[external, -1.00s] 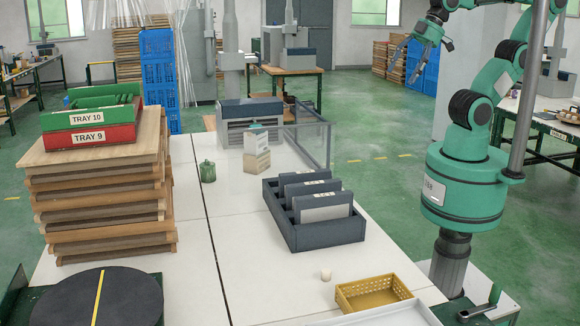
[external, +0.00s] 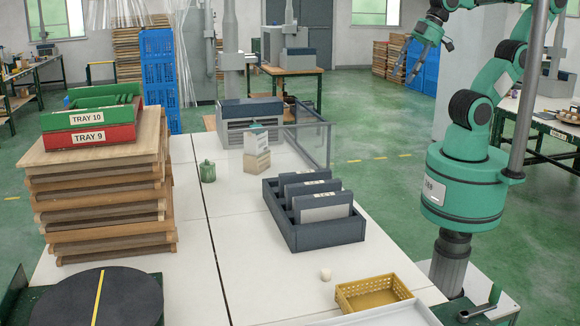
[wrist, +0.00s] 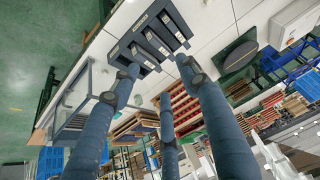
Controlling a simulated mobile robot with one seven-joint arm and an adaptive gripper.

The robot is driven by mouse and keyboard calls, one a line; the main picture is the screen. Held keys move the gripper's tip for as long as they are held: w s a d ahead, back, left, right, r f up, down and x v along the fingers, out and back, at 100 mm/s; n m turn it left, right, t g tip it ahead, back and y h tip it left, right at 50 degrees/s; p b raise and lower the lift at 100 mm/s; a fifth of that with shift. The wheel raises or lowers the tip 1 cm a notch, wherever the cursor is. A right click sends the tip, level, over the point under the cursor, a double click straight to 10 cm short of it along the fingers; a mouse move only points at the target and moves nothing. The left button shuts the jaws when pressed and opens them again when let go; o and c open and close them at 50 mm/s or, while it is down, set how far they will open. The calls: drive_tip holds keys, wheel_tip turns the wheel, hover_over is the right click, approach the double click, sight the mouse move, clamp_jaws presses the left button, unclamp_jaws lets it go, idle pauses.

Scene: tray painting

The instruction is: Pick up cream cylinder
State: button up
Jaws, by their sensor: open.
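The cream cylinder (external: 326,274) is a small, short piece standing on the white table, left of the yellow basket and in front of the dark rack. My gripper (external: 420,60) is high at the upper right of the external view, well above and away from the cylinder. Its fingers are spread open with nothing between them. In the wrist view the blue fingers of my gripper (wrist: 160,82) reach up the picture, apart and empty. I cannot make out the cylinder in the wrist view.
A dark slotted rack (external: 330,240) holding upright panels stands behind the cylinder. A yellow basket (external: 372,308) is close on its right, with a white tray (external: 390,318) in front. A green jar (external: 207,172) stands farther back. The table left of the cylinder is clear.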

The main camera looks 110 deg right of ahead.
drive_tip(key=n+g+p, duration=0.1)
drive_tip(key=g+p, duration=0.1)
drive_tip(key=g, duration=0.4)
hover_over(326, 271)
wheel_tip(326, 271, down, 37)
drive_tip(key=shift+f, duration=0.1)
drive_tip(key=shift+f+b, duration=0.3)
drive_tip(key=shift+f, duration=3.9)
